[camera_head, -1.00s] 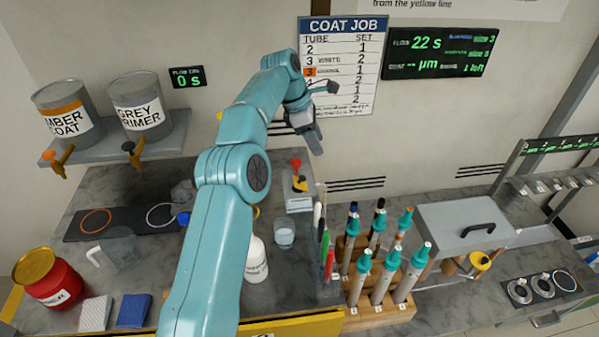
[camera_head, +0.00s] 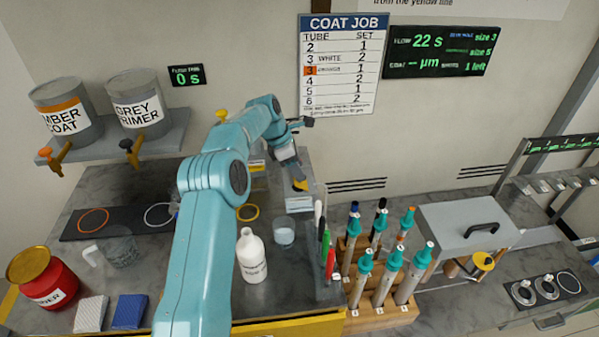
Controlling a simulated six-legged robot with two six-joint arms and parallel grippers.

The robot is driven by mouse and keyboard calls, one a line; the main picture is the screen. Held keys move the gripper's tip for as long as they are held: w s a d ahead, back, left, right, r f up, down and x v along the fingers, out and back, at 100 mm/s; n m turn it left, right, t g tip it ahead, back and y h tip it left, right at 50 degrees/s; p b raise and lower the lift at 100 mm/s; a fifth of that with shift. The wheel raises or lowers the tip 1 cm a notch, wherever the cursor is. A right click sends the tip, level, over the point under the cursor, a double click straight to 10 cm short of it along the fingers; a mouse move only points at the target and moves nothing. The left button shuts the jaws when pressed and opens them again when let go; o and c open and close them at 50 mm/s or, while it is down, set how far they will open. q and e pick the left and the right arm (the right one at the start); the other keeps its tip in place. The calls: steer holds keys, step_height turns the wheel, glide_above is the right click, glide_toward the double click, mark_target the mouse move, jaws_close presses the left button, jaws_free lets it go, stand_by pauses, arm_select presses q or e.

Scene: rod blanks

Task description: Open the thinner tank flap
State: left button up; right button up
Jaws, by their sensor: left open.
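A red can (camera_head: 48,286) with a domed golden lid (camera_head: 28,263) stands at the far left of the bench. Its label is partly cut off and seems to end in "NNER". The lid looks shut; I cannot make out a separate flap on it. My left arm crosses the middle of the view. Its open gripper (camera_head: 297,172) points down at a small pale device (camera_head: 299,203) with a yellow part on top, at the back of the bench. The gripper covers the device's upper part, so I cannot tell whether they touch. My right gripper is not in view.
A white bottle (camera_head: 251,258), a clear beaker (camera_head: 284,233) and upright pens (camera_head: 322,240) stand close to my left arm. A wooden rack (camera_head: 376,318) holds several teal-topped tools. A jug (camera_head: 121,252) and two sponge-like blocks (camera_head: 129,311) are at left. Paint tanks (camera_head: 137,103) sit on a shelf.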

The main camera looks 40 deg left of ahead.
arm_select(q)
steer(key=shift+x, duration=1.15)
steer(key=shift+c, duration=0.3)
steer(key=shift+d+r, duration=0.1)
jaws_close()
steer(key=w+d+r+g+y+p, duration=0.1)
steer(key=p, duration=0.5)
steer(key=shift+g+p, duration=0.3)
steer(key=shift+g, duration=0.1)
steer(key=shift+w+f+y+p, duration=0.1)
steer(key=shift+f+y+p, duration=0.05)
steer(key=shift+y+p, duration=0.2)
steer(key=shift+f+g, duration=0.15)
steer(key=shift+g, duration=0.15)
